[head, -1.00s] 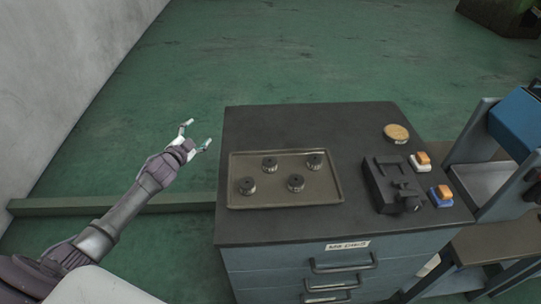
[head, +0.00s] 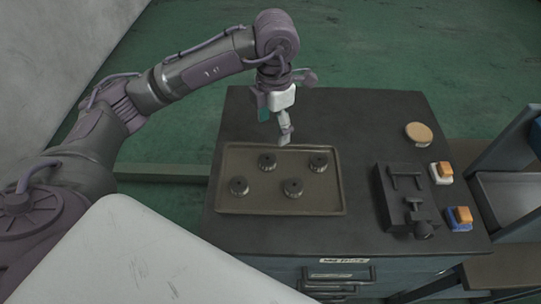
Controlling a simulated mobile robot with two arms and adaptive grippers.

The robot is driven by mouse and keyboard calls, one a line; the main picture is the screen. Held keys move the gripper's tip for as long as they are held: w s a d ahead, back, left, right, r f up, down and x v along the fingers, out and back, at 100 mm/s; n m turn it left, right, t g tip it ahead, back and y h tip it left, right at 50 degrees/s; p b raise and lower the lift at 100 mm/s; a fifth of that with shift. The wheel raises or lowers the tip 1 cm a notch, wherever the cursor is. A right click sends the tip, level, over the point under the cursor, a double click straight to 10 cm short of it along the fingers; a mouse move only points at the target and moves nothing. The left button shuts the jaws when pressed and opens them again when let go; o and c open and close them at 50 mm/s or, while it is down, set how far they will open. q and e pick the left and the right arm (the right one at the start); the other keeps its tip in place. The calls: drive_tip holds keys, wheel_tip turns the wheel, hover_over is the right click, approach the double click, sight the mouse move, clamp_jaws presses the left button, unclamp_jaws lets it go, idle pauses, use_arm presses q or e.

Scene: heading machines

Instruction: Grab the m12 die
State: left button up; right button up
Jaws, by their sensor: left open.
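Several round dark metal dies sit apart on a brown tray (head: 330,206) on top of the cabinet. One is at the back left (head: 267,162), one at the back right (head: 318,163), one at the front left (head: 239,186) and one at the front right (head: 292,188). I cannot read any size marking on them, so I cannot tell which is the m12 die. My left gripper (head: 284,138) points down above the tray's back edge, behind the dies. It is open and empty, and one finger is mostly hidden. My right gripper is not in view.
The dark cabinet top (head: 370,115) also holds a black vise-like fixture (head: 402,200), a round tan-topped item (head: 418,134) and two orange-topped blocks, one white-based (head: 441,173) and one blue-based (head: 460,218). A grey shelf stand (head: 505,195) is at the right.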

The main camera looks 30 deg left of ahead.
use_arm(q)
drive_tip(key=p, duration=0.1)
hover_over(267, 158)
drive_tip(key=d, duration=0.1)
drive_tip(key=f, duration=0.6)
drive_tip(key=shift+w+d+f, duration=0.1)
drive_tip(key=shift+w, duration=0.1)
drive_tip(key=shift+f, duration=0.3)
drive_tip(key=shift+s+f+p, duration=0.1)
drive_tip(key=shift+f+p, duration=0.45)
drive_tip(key=shift+p, duration=0.05)
drive_tip(key=f, duration=0.1)
drive_tip(key=f+p, duration=0.1)
drive_tip(key=a+f, duration=0.1)
drive_tip(key=shift+s+a+f, duration=0.1)
drive_tip(key=shift+s+f, duration=0.15)
drive_tip(key=shift+f+p, duration=0.3)
drive_tip(key=shift+f, duration=0.15)
drive_tip(key=c, duration=0.8)
drive_tip(key=shift+w, duration=0.1)
drive_tip(key=c, duration=0.6)
clamp_jaws()
drive_tip(key=shift+r, duration=0.1)
